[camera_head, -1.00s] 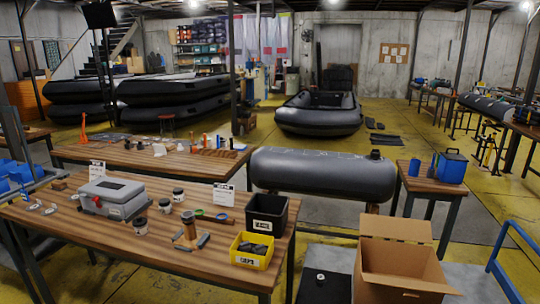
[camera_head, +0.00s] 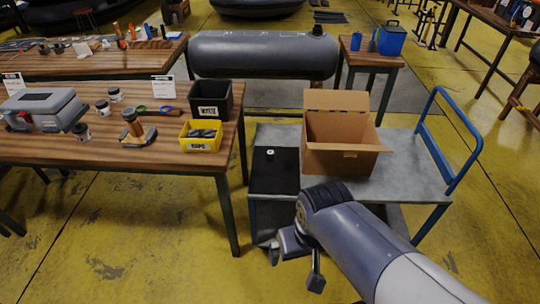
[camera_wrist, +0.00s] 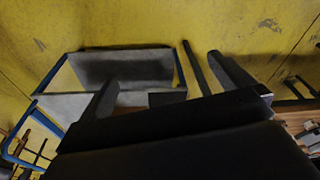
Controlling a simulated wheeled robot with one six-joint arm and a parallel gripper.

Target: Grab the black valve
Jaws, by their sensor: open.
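A small black piece with a pale top (camera_head: 270,153), perhaps the black valve, stands on a black mat (camera_head: 272,178) on the left part of the grey cart (camera_head: 410,160). A black fitting (camera_head: 318,31) also sits on top of the grey inflatable tube (camera_head: 260,55). My gripper (camera_head: 294,268) is in front of the cart's near edge, nearer to me than the mat, with its fingers apart and nothing between them. The fingers also show spread in the wrist view (camera_wrist: 162,72), with the cart (camera_wrist: 60,110) beyond; I cannot make out a valve there.
An open cardboard box (camera_head: 340,155) stands on the cart, right of the mat. A blue handle (camera_head: 470,150) rises at the cart's right end. The wooden bench (camera_head: 180,150) on the left holds a yellow bin (camera_head: 201,145), a black bin (camera_head: 228,98) and a grey case (camera_head: 42,108).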

